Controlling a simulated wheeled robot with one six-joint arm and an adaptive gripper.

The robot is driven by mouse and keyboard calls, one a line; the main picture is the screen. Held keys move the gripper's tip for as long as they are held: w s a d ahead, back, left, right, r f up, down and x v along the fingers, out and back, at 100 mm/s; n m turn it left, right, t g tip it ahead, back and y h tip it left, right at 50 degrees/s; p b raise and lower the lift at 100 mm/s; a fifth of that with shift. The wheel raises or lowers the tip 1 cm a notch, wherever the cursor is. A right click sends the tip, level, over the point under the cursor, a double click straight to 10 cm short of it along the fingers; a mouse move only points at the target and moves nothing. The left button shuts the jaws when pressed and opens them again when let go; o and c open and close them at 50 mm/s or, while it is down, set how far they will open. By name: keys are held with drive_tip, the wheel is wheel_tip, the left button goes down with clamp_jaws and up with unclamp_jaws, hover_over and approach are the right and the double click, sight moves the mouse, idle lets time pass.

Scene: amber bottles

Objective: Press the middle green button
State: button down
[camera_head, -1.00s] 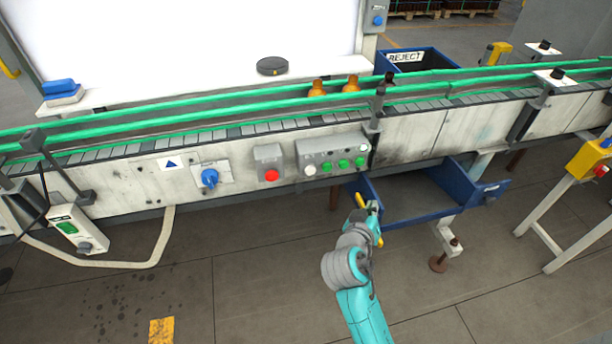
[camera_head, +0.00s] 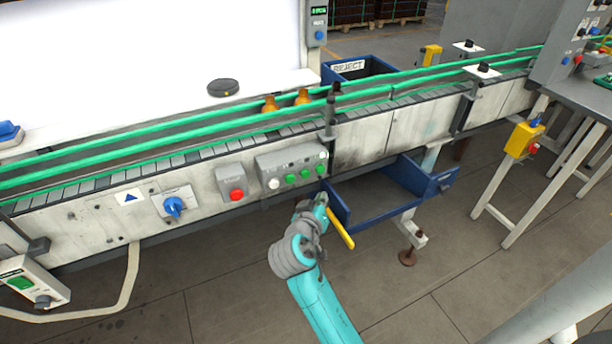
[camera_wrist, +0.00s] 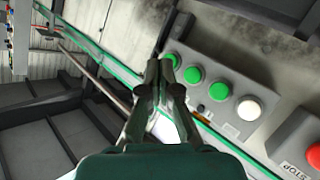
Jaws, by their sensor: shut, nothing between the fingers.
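A grey control box (camera_head: 290,160) on the conveyor's front has a row of three green buttons with a white one at its left end. The middle green button (camera_head: 305,174) also shows in the wrist view (camera_wrist: 193,75), uncovered. My gripper (camera_head: 321,198) is just below the box's right end in the head view; its fingers are hard to make out there. In the wrist view my gripper (camera_wrist: 164,68) is shut and empty. Its tips appear beside the green button farthest from the white one, left of the middle button. I cannot tell the gap to the panel.
A red stop button (camera_head: 236,194) and a blue rotary switch (camera_head: 174,206) sit left of the box. An open blue bin (camera_head: 337,208) juts out below the conveyor, close to my gripper. Amber bottles (camera_head: 304,97) stand on the belt. The floor in front is clear.

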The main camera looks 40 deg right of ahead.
sight(305, 174)
drive_tip(key=w+d, duration=0.1)
drive_tip(key=w, duration=0.5)
drive_tip(key=shift+d, duration=0.4)
drive_tip(key=shift+w, duration=0.1)
idle(1.1)
drive_tip(key=shift+w+d, duration=0.1)
drive_tip(key=shift+w, duration=0.2)
